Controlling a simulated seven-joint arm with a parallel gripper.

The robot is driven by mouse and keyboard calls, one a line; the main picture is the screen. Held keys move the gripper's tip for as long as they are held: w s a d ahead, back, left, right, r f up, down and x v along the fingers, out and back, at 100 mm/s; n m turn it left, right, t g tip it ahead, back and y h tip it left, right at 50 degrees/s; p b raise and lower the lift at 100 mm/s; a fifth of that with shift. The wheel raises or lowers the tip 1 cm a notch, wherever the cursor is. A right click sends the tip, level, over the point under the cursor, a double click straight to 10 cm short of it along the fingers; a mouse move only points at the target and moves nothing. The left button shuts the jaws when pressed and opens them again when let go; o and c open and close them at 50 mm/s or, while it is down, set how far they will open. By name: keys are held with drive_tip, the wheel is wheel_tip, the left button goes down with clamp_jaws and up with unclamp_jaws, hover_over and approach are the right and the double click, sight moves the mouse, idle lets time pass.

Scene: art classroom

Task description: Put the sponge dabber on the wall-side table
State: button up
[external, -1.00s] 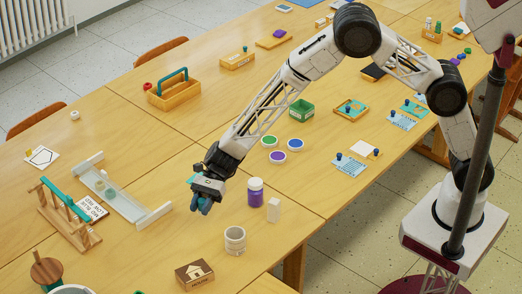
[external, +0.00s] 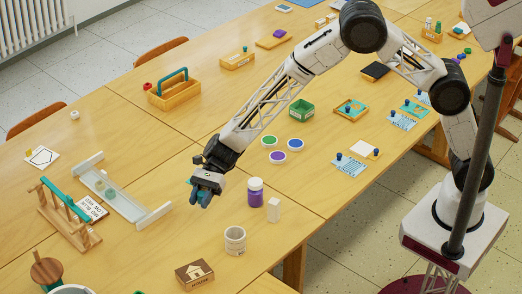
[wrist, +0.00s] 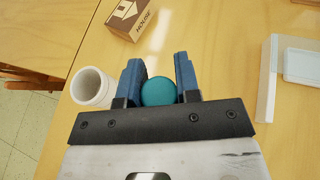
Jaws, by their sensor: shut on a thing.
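In the wrist view my gripper's (wrist: 158,72) two blue fingers stand on either side of a round teal piece (wrist: 158,92), which looks like the end of the sponge dabber. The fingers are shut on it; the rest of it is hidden. In the external view the dabber is mostly hidden by my gripper. A wooden table (external: 105,105) runs along the side towards the radiator wall; its seam with the near table is visible.
A clear-sided trough (external: 120,195) lies to the left. A tool carrier (external: 173,92) stands farther back. Bare wood lies between.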

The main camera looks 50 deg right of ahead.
idle(0.4)
wheel_tip(320, 180, up, 11)
drive_tip(key=s+d+f+n+g+h, duration=0.25)
drive_tip(key=d+n+h, duration=0.25)
drive_tip(key=d, duration=0.7)
drive_tip(key=s+d+f+n+g+h, duration=0.2)
drive_tip(key=s+d+n+g+h, duration=0.25)
drive_tip(key=d, duration=0.85)
drive_tip(key=s+d+f+n+g+h, duration=0.25)
drive_tip(key=d+n+h, duration=0.3)
drive_tip(key=d, duration=0.65)
drive_tip(key=s+d+r+n+t+h, duration=0.15)
drive_tip(key=d+n+t+h, duration=0.35)
drive_tip(key=d, duration=0.7)
drive_tip(key=s+d+r+n+t+h, duration=0.1)
drive_tip(key=d+r+n+t+h, duration=0.15)
drive_tip(key=d+n+t, duration=0.6)
drive_tip(key=s+d+r+n+t+h, duration=0.1)
drive_tip(key=d+r+n+t+h, duration=0.25)
drive_tip(key=d, duration=1.05)
drive_tip(key=f+g, duration=0.1)
drive_tip(key=f, duration=0.7)
drive_tip(key=f+n+g, duration=0.1)
drive_tip(key=f, duration=0.7)
drive_tip(key=shift+w+f, duration=0.15)
drive_tip(key=shift+w, duration=0.05)
drive_tip(key=shift+w, duration=0.1)
